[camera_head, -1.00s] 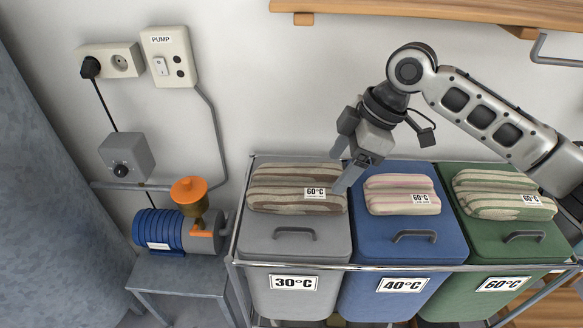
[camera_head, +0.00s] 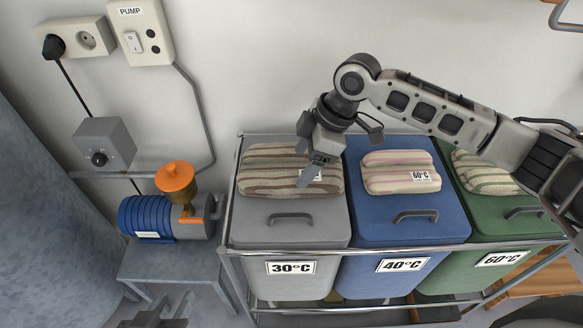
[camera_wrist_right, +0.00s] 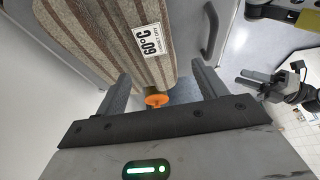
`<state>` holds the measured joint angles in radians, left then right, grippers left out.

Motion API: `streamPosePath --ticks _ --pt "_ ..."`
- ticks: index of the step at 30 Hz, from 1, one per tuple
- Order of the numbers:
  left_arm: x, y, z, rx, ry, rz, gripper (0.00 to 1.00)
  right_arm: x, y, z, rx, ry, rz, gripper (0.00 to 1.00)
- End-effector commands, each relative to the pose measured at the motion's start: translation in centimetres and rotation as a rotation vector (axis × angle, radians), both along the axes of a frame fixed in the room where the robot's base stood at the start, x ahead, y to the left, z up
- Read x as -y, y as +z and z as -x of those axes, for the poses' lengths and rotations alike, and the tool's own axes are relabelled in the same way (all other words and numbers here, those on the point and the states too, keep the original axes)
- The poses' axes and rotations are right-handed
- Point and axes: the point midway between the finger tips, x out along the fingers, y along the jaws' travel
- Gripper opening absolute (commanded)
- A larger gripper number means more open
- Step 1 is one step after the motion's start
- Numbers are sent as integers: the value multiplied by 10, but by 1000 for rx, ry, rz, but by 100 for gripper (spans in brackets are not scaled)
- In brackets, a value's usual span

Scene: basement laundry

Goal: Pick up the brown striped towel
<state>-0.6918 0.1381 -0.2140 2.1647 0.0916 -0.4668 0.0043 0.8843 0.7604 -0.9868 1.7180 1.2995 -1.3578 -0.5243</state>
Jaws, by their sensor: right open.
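The brown striped towel (camera_head: 265,178) lies folded on the grey lid of the 30°C bin (camera_head: 290,235). It carries a white 60°C tag. My right gripper (camera_head: 302,154) is over the towel's right part, hiding some of it and part of the tag. In the right wrist view the gripper (camera_wrist_right: 161,70) is open, its fingers apart, with the towel (camera_wrist_right: 105,35) beyond the fingertips and nothing held. My left gripper (camera_head: 160,318) shows only partly at the bottom edge of the head view; its jaws are unclear.
A pink striped towel (camera_head: 392,172) lies on the blue 40°C bin (camera_head: 375,225), and a green striped towel (camera_head: 475,172) on the green bin (camera_head: 485,210). A metal rail (camera_head: 420,247) runs along the bins' front. A blue pump (camera_head: 150,217) stands on a table at left.

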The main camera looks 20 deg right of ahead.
Motion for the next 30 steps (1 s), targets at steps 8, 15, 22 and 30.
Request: streamPosePath --ticks 8,15,22,30 --pt "0 -1 0 2 1 3 36 -9 -33 -5 -3 1 0 71" --pt "0 -1 -1 3 2 6 36 -16 -51 -8 1 0 0 71" --pt "1 0 -1 5 2 8 36 -16 -50 -8 1 0 1 60" --pt "1 0 -1 6 3 9 36 -16 -50 -8 2 0 0 10"
